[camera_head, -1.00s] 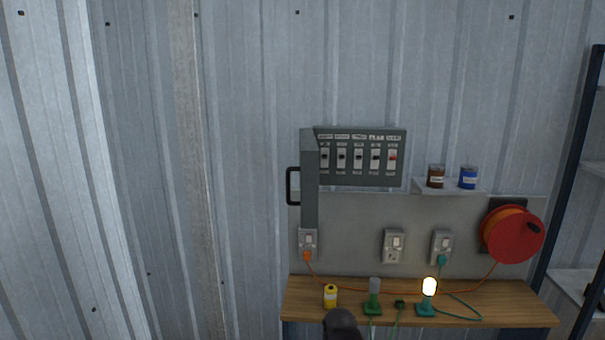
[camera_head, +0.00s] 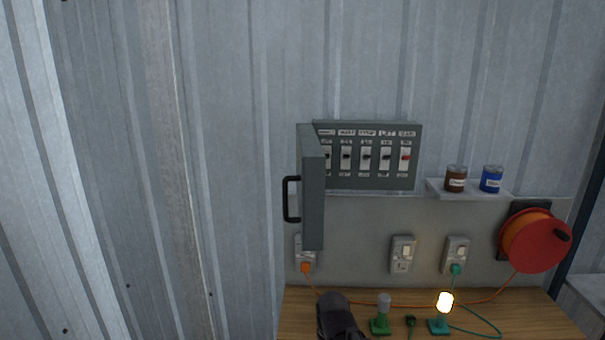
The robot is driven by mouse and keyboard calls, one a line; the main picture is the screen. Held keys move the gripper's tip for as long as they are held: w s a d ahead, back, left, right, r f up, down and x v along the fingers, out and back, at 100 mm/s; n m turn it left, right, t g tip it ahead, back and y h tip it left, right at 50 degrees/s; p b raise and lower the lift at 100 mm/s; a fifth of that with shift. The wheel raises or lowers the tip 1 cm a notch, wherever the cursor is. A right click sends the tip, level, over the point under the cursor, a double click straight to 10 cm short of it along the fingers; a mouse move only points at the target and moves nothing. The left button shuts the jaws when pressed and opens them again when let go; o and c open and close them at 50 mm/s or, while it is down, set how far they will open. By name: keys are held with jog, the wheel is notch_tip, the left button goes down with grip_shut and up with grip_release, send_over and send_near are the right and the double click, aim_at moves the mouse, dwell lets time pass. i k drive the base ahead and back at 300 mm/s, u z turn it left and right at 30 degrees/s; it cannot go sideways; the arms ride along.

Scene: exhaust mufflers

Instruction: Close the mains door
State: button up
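The mains box (camera_head: 366,157) is on the wall, with a row of labelled switches showing; the one at the right is red. Its grey door (camera_head: 313,190) stands open, swung out from the box's left side towards me and seen nearly edge-on. A black handle (camera_head: 287,199) sticks out to the left from the door. The dark end of my arm, with my gripper (camera_head: 336,305), shows at the bottom, below the door and apart from it. Its fingers cannot be made out.
A wooden bench (camera_head: 520,312) below carries a green-based unlit lamp (camera_head: 382,316) and a lit lamp (camera_head: 445,304). Sockets (camera_head: 402,254), a red cable reel (camera_head: 535,241) and a shelf (camera_head: 470,193) with two tins are to the right. The wall left of the door is clear.

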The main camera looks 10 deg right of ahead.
aim_at(310, 179)
jog(key=u, duration=0.05)
jog(key=i, duration=1.25)
